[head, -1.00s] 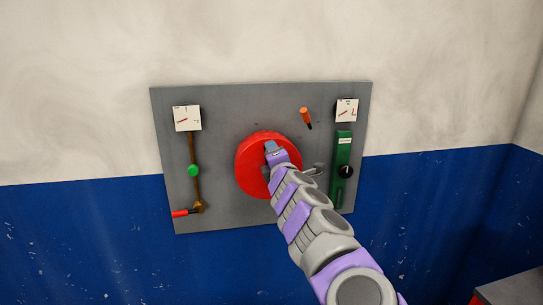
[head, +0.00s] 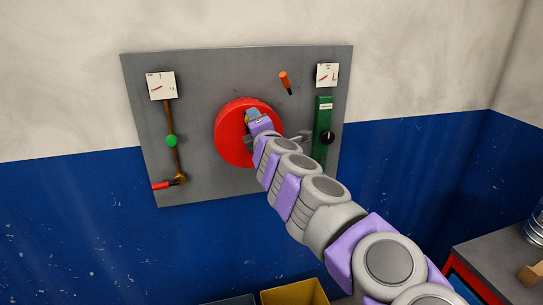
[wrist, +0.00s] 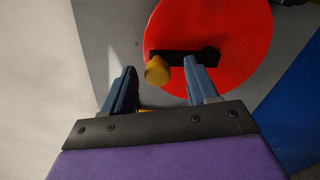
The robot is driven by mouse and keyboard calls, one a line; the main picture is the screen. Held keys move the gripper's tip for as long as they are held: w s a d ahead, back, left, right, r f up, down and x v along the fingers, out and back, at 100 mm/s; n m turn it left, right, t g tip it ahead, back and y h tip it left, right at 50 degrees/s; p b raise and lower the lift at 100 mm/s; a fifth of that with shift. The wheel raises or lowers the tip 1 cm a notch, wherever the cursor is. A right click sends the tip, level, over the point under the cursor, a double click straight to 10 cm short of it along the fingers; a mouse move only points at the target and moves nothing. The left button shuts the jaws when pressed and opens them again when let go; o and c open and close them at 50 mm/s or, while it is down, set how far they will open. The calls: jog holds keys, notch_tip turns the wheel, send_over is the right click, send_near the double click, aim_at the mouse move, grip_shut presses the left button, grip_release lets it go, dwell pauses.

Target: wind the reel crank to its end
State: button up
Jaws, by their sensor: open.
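The reel is a red disc (head: 232,140) on a grey wall panel; it also fills the upper right of the wrist view (wrist: 235,30). Its crank is a black bar (wrist: 187,58) across the disc with a yellow knob (wrist: 157,71) at the bar's left end. My gripper (head: 252,114) is in front of the disc, its arm coming from the lower right and hiding part of it. In the wrist view my gripper (wrist: 160,68) is open, and the knob shows between its two fingers, with gaps on both sides. I cannot tell how deep the knob sits.
The panel (head: 215,75) also carries a green knob (head: 171,141) on a brown rod, a red handle (head: 163,185), an orange handle (head: 285,82), a green slider plate (head: 323,125) and two white gauges. A yellow bin (head: 295,293) and a bench (head: 490,255) stand below.

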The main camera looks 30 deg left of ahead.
jog(key=v, duration=1.3)
jog(key=shift+d, duration=0.45)
jog(key=shift+s+f, duration=0.15)
